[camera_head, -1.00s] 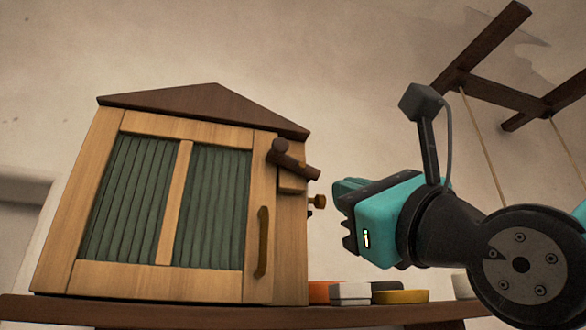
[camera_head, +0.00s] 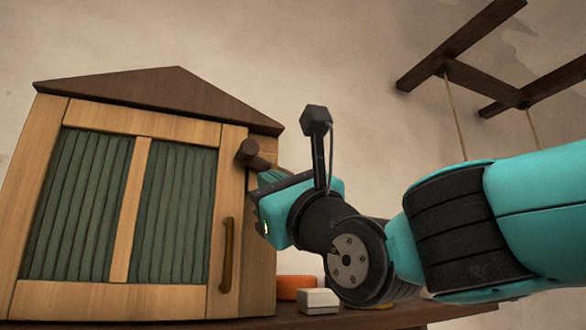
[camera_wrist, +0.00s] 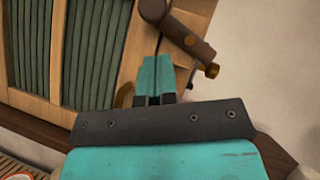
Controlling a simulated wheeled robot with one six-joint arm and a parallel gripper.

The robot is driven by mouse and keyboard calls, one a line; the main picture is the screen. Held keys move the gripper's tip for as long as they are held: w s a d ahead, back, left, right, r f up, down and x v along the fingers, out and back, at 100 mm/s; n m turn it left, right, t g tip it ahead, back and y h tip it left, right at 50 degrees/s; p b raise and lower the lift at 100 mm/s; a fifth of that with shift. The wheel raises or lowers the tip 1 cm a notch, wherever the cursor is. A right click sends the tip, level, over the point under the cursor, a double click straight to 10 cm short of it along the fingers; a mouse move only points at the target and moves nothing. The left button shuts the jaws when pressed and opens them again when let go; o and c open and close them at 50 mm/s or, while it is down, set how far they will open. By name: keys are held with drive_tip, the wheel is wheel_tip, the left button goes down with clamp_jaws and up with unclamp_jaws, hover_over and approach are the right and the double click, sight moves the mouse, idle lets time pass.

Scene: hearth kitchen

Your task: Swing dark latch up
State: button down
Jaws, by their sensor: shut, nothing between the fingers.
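The dark latch (camera_head: 250,154) is a brown wooden bar with a round pivot peg, at the upper right of the cabinet door (camera_head: 148,142). In the wrist view the latch (camera_wrist: 190,36) slopes down to the right from its peg, across the door's edge. My gripper (camera_head: 268,178) is just below and right of the latch in the head view and hides part of the bar. In the wrist view my gripper (camera_wrist: 156,62) has its teal fingers together and empty, below the bar; I cannot tell whether they touch it. A brass knob (camera_wrist: 209,70) sits near the bar's lower end.
A curved wooden handle (camera_head: 227,255) is on the door below the latch. An orange item (camera_head: 295,287) and a white box (camera_head: 318,301) stand on the shelf (camera_head: 420,316) right of the cabinet. A dark beam frame (camera_head: 485,83) with ropes hangs at upper right.

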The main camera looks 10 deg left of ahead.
sight(263, 164)
drive_tip(key=shift+s+a+r+p, duration=0.25)
drive_tip(key=shift+r+p, duration=0.25)
drive_tip(key=shift+r, duration=0.25)
drive_tip(key=shift+s+a+r+p, duration=0.1)
drive_tip(key=shift+a+r+p, duration=0.3)
drive_tip(key=shift+r, duration=0.3)
drive_tip(key=shift+d+f+b, duration=0.15)
drive_tip(key=shift+b, duration=0.3)
